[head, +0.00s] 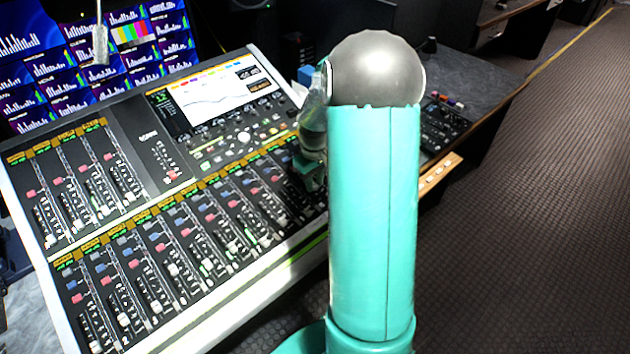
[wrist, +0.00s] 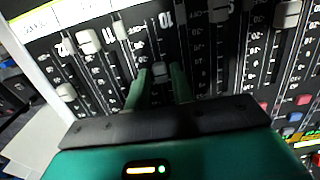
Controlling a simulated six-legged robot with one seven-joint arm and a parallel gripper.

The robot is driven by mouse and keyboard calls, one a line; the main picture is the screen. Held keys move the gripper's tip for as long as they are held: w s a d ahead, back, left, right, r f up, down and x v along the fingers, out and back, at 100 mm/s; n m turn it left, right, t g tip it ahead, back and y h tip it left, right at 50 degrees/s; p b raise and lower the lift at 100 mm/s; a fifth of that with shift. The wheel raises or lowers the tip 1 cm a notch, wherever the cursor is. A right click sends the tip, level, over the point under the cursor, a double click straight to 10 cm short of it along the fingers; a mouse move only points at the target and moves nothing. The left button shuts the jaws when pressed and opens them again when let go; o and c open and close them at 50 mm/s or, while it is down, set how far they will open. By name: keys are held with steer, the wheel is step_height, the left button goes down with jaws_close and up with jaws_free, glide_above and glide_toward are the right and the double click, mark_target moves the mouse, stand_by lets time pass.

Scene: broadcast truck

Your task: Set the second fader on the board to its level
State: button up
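The board is a mixing console (head: 150,197) with two banks of faders, tilted, at the left of the head view. In the wrist view, pale fader caps sit at different heights along the slots, among them one cap at the left (wrist: 88,42) and one at the top right (wrist: 287,14). My gripper (wrist: 161,78) is low over the right end of the lower bank. In the head view my gripper (head: 311,178) is partly hidden by my arm.
The console's screen (head: 215,95) is at its upper right. Monitors (head: 85,60) stand behind the board. A small black control panel (head: 440,125) is on the desk right of my arm. The carpeted floor (head: 530,220) at the right is clear.

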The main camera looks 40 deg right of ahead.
steer(key=shift+r, duration=0.1)
step_height(320, 180, up, 14)
steer(key=shift+f, duration=0.2)
stand_by(0.3)
stand_by(0.4)
steer(key=s+a+r+t, duration=0.1)
steer(key=s+a+r, duration=0.15)
steer(key=a, duration=0.25)
steer(key=s+a+r+t+h, duration=0.1)
steer(key=a+r, duration=0.3)
steer(key=a, duration=0.1)
steer(key=s+a+r+t, duration=0.1)
steer(key=s+a+r, duration=0.15)
steer(key=a, duration=0.35)
steer(key=s+a+r+t+y, duration=0.1)
steer(key=s+a+t, duration=0.1)
steer(key=s+a, duration=0.8)
steer(key=shift+s+a+r+m+t, duration=0.15)
steer(key=shift+s+a+m+t, duration=0.15)
